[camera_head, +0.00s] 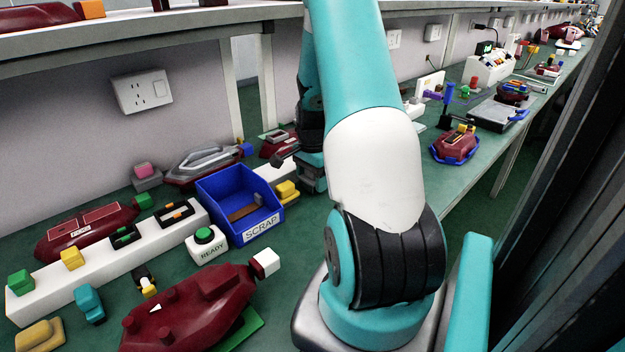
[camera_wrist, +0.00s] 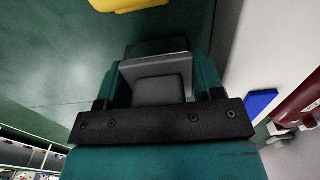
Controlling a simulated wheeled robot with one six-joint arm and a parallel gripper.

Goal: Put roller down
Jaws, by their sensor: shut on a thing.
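My gripper (camera_head: 312,172) is low over the green bench, right of the blue scrap bin, partly hidden behind my own arm. In the wrist view my gripper (camera_wrist: 158,62) has its teal fingers on either side of a grey piece (camera_wrist: 160,88), with a dark block at the fingertips. I take the held thing to be the roller, but its shape is mostly hidden. A small dark rounded end sticks out left of the gripper in the head view. I cannot tell whether the held thing touches the bench.
The blue scrap bin (camera_head: 213,186) and a yellow block (camera_head: 287,190) stand close left of the gripper. A maroon lamp (camera_head: 279,142) lies behind it. A ready button (camera_head: 207,243) and a large maroon lamp (camera_head: 190,310) are nearer. Green bench shows below the gripper.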

